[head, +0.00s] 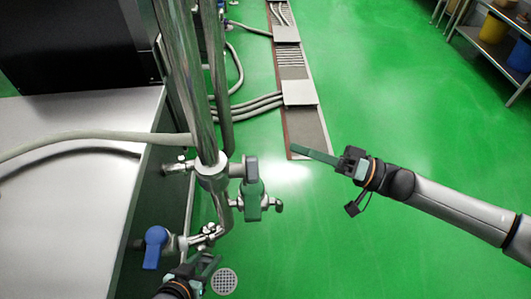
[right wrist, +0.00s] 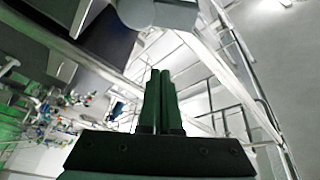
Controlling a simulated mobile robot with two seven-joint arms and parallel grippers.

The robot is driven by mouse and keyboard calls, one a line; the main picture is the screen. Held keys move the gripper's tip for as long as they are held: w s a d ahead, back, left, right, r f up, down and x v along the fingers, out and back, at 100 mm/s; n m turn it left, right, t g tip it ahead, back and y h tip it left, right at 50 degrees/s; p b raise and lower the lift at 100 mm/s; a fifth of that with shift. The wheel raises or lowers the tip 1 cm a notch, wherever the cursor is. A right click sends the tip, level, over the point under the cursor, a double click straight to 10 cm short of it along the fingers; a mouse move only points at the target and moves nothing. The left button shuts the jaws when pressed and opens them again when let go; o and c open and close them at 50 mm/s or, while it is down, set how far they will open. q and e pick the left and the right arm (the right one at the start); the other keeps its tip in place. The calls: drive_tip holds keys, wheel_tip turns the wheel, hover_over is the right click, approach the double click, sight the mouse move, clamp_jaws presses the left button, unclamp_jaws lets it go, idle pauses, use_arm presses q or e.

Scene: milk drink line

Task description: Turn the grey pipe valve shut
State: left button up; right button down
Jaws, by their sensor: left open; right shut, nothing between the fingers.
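The grey pipe valve (head: 251,185) sits on the steel pipework in the middle of the head view, right of the upright pipe. Its grey-green handle stands roughly upright. My left gripper (head: 206,265) is open at the bottom of the head view, below and left of the valve and close to the lower pipe fittings; I cannot tell if it touches them. My right gripper (head: 295,151) is shut and empty, pointing left, to the right of and apart from the valve. Its shut fingers also show in the right wrist view (right wrist: 160,75).
A blue-handled valve (head: 155,245) is on the pipework at lower left. A floor drain (head: 224,281) lies below. The green floor at right is mostly clear.

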sight(252, 170)
drive_tip(key=w+a+r+g, duration=0.1)
drive_tip(key=w+a+r, duration=0.15)
drive_tip(key=a, duration=0.55)
use_arm(q)
drive_tip(key=shift+a, duration=0.1)
use_arm(e)
drive_tip(key=shift+y, duration=0.3)
drive_tip(key=s+f, duration=0.1)
drive_tip(key=s, duration=0.1)
drive_tip(key=s+f, duration=0.1)
drive_tip(key=shift+s+d+f, duration=0.1)
drive_tip(key=shift+s+d, duration=0.05)
drive_tip(key=shift+s, duration=0.2)
